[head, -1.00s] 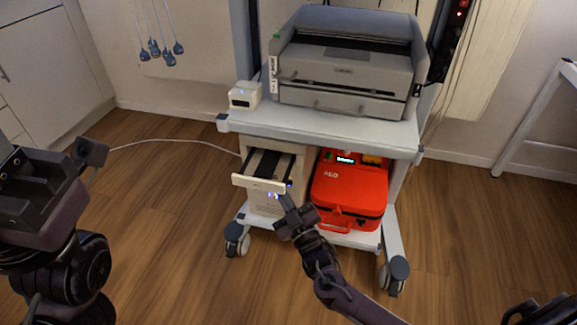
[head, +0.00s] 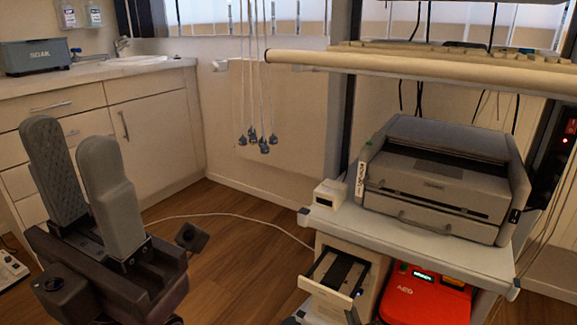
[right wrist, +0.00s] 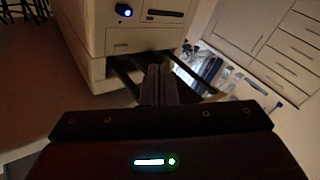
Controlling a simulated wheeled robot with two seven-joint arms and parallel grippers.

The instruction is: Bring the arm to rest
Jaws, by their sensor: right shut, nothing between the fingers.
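My left gripper (head: 70,135) stands upright at the left of the head view, its two grey pads apart with nothing between them. My right gripper is out of the head view. In the right wrist view my right gripper's fingers (right wrist: 159,72) are together and hold nothing. They point toward a pale cabinet (right wrist: 98,72) with a blue light, beside dark rails that look like those of an open drawer. I cannot tell whether they touch it.
A cart (head: 440,240) carries a grey machine (head: 440,175) and a small white box (head: 329,193). Below, a drawer (head: 333,290) stands pulled out beside a red AED case (head: 425,300). A counter (head: 150,70) with cabinets stands behind my left gripper. Thin cords hang centrally.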

